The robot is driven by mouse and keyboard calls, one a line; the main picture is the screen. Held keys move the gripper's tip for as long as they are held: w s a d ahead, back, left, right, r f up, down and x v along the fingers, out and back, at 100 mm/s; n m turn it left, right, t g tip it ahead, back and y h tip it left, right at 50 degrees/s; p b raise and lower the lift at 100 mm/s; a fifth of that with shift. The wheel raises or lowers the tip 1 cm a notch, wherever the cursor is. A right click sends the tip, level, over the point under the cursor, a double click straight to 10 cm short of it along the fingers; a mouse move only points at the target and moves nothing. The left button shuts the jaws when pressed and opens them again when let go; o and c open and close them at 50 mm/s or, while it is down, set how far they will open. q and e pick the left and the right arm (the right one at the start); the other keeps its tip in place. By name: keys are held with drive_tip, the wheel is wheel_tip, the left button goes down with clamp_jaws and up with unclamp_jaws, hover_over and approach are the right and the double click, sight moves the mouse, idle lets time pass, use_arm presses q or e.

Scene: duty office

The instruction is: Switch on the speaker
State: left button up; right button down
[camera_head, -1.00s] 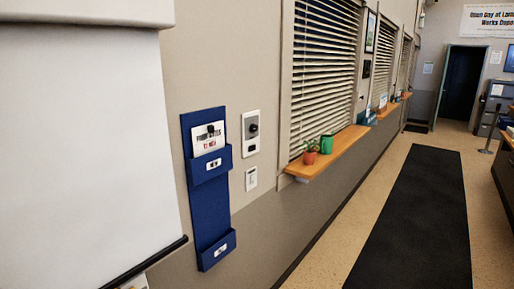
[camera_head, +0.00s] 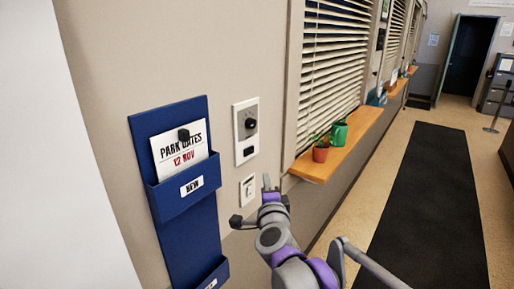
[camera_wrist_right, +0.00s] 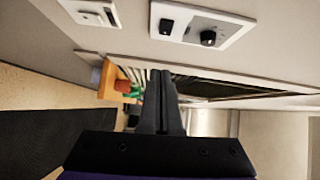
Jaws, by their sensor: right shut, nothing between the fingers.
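A white wall panel (camera_head: 246,131) with a black round knob (camera_head: 250,123) and a small black rocker switch (camera_head: 248,151) below it is on the wall right of the blue holder. In the right wrist view the panel (camera_wrist_right: 226,20) shows turned on its side, with the rocker (camera_wrist_right: 166,26) and knob (camera_wrist_right: 208,38). A smaller white switch plate (camera_head: 248,190) is below the panel; I cannot tell which belongs to the speaker. My right gripper (camera_head: 266,181) is shut and empty. It appears just right of the small plate and below the panel; contact with the wall is not visible. My left gripper is not in view.
A blue wall holder (camera_head: 184,220) with a card (camera_head: 180,158) is at the left. Floor with a dark mat (camera_head: 430,210) lies beyond.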

drive_tip(key=w+m, duration=0.1)
drive_tip(key=w, duration=0.1)
drive_tip(key=p, duration=0.2)
approach(255, 155)
wheel_tip(255, 155, up, 3)
drive_tip(key=w+d, duration=0.2)
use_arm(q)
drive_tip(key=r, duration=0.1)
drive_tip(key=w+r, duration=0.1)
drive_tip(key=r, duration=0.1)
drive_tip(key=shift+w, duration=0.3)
use_arm(e)
drive_tip(key=shift+w+a+h, duration=0.3)
drive_tip(key=shift+w+a, duration=0.7)
drive_tip(key=shift+a, duration=0.25)
